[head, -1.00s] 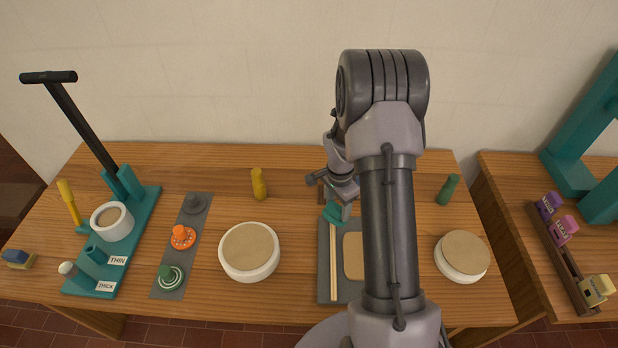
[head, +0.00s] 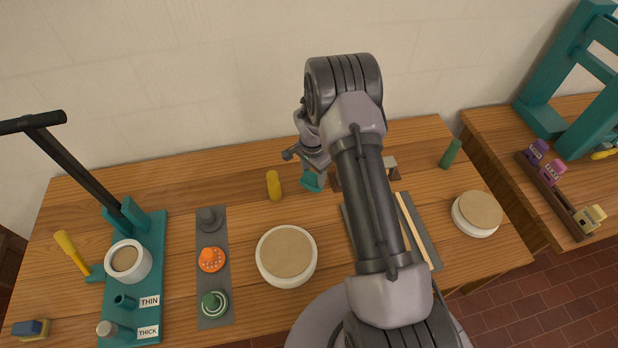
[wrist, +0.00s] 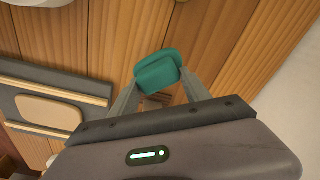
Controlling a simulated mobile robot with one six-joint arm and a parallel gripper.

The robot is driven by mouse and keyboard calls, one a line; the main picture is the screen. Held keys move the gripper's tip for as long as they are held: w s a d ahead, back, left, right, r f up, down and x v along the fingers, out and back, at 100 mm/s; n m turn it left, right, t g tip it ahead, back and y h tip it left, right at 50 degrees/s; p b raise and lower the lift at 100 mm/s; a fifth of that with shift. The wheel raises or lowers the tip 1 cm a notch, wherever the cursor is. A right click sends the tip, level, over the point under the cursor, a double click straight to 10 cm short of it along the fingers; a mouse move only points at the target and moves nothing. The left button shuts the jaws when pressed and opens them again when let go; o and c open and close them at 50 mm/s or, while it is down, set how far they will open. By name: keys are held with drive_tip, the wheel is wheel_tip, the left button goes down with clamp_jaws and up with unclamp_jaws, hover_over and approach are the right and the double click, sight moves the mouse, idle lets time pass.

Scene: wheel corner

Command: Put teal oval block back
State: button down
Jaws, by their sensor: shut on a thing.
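The teal oval block (head: 313,181) is between the fingers of my gripper (head: 311,172), left of a small brown rack in the head view. In the wrist view the teal oval block (wrist: 158,71) sits at the tips of my gripper (wrist: 160,80), which is shut on it. The wooden table lies beyond it; I cannot tell how high the block is above it. The brown rack (head: 336,182) is partly hidden by my arm, and a grey piece (head: 390,162) shows at its right end.
A yellow cylinder (head: 273,185) stands left of my gripper. A round white-rimmed disc (head: 287,256) is nearer the front. A grey mat (head: 432,248) with wooden strips lies partly behind my arm. A green cylinder (head: 450,153) stands at right. Grey mat with knobs (head: 214,320) is at left.

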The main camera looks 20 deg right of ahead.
sight(309, 177)
drive_tip(key=shift+w+a+f, duration=0.15)
drive_tip(key=shift+w, duration=0.4)
drive_tip(key=shift+w+a+f, duration=0.1)
drive_tip(key=shift+w+a, duration=0.05)
drive_tip(key=shift+w, duration=0.4)
drive_tip(key=shift+f+b, duration=0.6)
drive_tip(key=shift+f, duration=1.1)
drive_tip(key=c, duration=0.5)
unclamp_jaws()
